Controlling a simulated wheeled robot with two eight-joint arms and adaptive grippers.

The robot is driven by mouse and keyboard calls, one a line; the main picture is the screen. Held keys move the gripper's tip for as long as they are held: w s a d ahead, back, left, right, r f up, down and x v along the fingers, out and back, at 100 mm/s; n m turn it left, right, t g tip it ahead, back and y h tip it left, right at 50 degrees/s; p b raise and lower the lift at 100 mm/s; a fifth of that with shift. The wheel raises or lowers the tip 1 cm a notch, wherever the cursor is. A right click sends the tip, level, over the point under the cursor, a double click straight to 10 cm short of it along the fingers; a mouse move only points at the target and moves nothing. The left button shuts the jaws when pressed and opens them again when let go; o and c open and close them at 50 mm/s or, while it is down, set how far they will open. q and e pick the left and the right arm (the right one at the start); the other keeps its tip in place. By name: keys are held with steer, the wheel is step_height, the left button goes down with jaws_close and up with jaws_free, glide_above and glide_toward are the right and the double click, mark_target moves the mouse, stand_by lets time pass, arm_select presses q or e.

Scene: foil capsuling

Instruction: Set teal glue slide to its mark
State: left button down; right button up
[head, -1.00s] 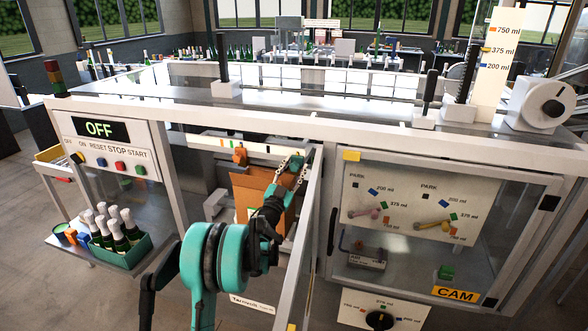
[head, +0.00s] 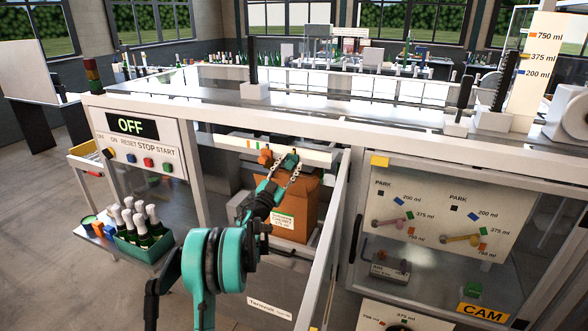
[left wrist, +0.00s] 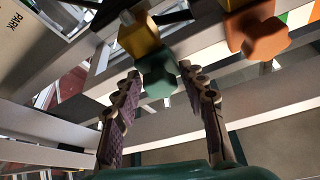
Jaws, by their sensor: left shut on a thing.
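The teal glue slide (head: 290,160) sits on the pale rail (head: 318,153) inside the open machine bay, just right of the orange slide (head: 264,158). My left gripper (head: 289,168) reaches in from the front and is shut on the teal slide. In the left wrist view the teal slide's knob (left wrist: 158,76) lies between the fingertips (left wrist: 166,80), with the orange slide (left wrist: 262,38) to its right. Coloured marks (head: 256,146) show on the rail, near the orange slide. The teal slide's exact position against its mark is unclear. My right gripper is out of view.
A brown carton (head: 296,210) stands below the rail, behind my left gripper. The open door frame (head: 335,235) stands close to the right of my arm. A control panel reading OFF (head: 130,125) and a crate of bottles (head: 145,250) are at left.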

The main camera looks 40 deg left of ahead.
arm_select(q)
steer(key=shift+r, duration=0.1)
steer(key=c, duration=1.2)
jaws_free()
steer(key=shift+o, duration=0.2)
steer(key=shift+d, duration=0.1)
steer(key=v, duration=1.2)
steer(key=shift+w, duration=0.1)
